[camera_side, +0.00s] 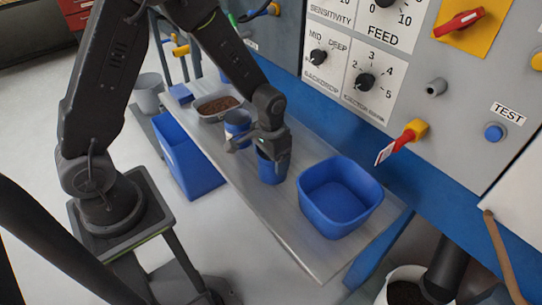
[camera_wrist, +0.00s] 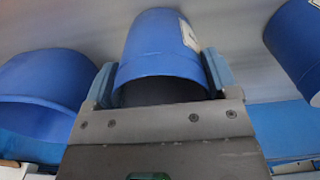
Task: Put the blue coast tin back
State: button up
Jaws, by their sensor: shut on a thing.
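A blue tin (camera_side: 271,172) is upright between the fingers of my gripper (camera_side: 270,145), over the metal shelf. In the wrist view the same tin (camera_wrist: 160,42) fills the space between the two fingers (camera_wrist: 160,80), and part of a white label shows on its right side. The label cannot be read, so I cannot tell if it is the coast tin. Whether the tin's base touches the shelf is unclear. A second blue tin with a pale label (camera_side: 237,122) stands behind my gripper; a blue tin also shows at the right of the wrist view (camera_wrist: 298,45).
A blue tub (camera_side: 340,205) stands on the metal shelf (camera_side: 285,228), right of the held tin. A grey tray of brown material (camera_side: 217,107) sits at the shelf's far end. The control panel (camera_side: 440,85) rises behind. A blue bin (camera_side: 187,165) stands below on the left.

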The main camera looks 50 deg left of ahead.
jog(key=shift+f, duration=0.2)
jog(key=o, duration=1.2)
jog(key=shift+c, duration=0.2)
notch_tip(320, 180, up, 12)
jog(key=s+r+t, duration=0.5)
jog(key=s+r, duration=0.8)
jog(key=s, duration=0.3)
jog(key=shift+s, duration=0.3)
